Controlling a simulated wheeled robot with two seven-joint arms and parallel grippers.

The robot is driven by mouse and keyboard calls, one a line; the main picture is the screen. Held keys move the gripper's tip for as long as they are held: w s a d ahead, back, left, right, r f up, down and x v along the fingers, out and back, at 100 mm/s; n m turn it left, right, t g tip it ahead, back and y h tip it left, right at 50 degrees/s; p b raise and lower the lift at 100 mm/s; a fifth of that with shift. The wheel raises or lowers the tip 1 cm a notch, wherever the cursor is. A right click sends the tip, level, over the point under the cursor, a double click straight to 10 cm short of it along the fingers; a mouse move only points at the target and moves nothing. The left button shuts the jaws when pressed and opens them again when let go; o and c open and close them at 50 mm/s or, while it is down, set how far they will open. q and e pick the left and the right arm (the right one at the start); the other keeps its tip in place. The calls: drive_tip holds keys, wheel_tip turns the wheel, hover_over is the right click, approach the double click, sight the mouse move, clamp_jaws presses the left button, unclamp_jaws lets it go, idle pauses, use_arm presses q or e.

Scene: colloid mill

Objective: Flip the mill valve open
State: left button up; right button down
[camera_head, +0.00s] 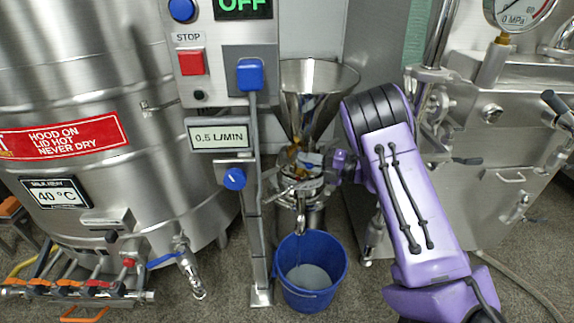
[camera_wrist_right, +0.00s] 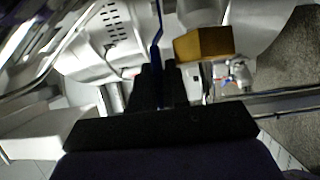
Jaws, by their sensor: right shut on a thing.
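The colloid mill (camera_head: 298,188) stands in the middle of the head view, with a steel funnel hopper (camera_head: 318,88) on top and a spout over a bucket. My right gripper (camera_head: 328,164) reaches in from the right at the mill's neck, below the funnel. In the right wrist view its dark fingers (camera_wrist_right: 161,80) are shut on a thin blue lever, the valve handle (camera_wrist_right: 156,42), which runs up between the fingertips. In the head view the gripper partly hides the handle, so its exact angle is hard to tell. My left gripper is not in view.
A blue bucket (camera_head: 311,283) with greyish liquid stands under the spout. A control post (camera_head: 225,60) with a red stop button and blue knobs is just left of the mill. A large steel kettle (camera_head: 75,60) is at left, a steel machine (camera_head: 490,130) at right.

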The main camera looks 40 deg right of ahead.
drive_tip(key=shift+d, duration=0.1)
idle(0.3)
drive_tip(key=c, duration=1.2)
unclamp_jaws()
